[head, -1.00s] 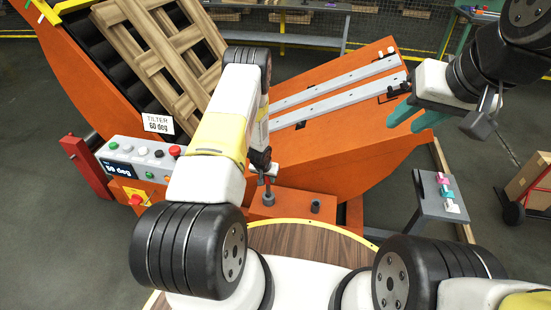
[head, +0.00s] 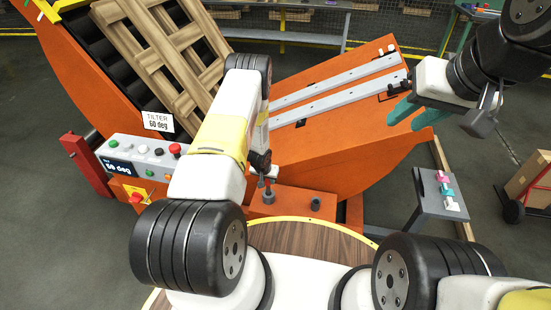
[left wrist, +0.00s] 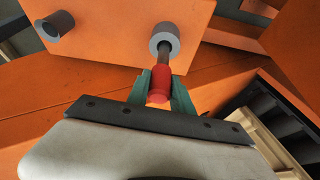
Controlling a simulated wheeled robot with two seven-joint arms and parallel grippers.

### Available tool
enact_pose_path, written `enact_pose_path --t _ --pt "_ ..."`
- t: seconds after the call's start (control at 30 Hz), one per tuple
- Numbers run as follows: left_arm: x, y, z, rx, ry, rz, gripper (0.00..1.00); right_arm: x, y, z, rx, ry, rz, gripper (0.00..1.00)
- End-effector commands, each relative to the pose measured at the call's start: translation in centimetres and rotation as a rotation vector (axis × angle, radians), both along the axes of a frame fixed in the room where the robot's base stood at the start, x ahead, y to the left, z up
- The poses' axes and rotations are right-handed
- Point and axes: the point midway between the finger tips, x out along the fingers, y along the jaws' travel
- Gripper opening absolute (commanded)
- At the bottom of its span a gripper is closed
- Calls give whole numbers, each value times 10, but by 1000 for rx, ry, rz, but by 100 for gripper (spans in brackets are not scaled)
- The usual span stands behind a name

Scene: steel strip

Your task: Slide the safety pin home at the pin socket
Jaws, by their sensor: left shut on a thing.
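The safety pin shows in the left wrist view as a red grip (left wrist: 159,83) with a dark shaft. My left gripper (left wrist: 160,88) has its green fingers shut around the red grip. The shaft runs to the grey pin socket (left wrist: 164,40) on the orange block and appears to enter its mouth; how deep I cannot tell. In the head view the pin (head: 268,181) stands over the socket (head: 268,197), partly hidden by my left gripper (head: 264,176). My right gripper (head: 402,112) hangs at the upper right, fingers apart and empty.
A second grey socket (head: 316,204) stands to the right on the orange block. The orange tilter (head: 350,125) fills the middle, with a control panel (head: 138,158) at left. A small grey stand (head: 442,195) with coloured items stands at right.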

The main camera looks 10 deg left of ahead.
Motion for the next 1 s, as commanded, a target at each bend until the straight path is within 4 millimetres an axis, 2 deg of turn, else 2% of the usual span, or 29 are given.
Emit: enact_pose_path --t 1.0 --pt "1 0 -25 -1 -2 1 0 0 0 0 0 0 0 33"
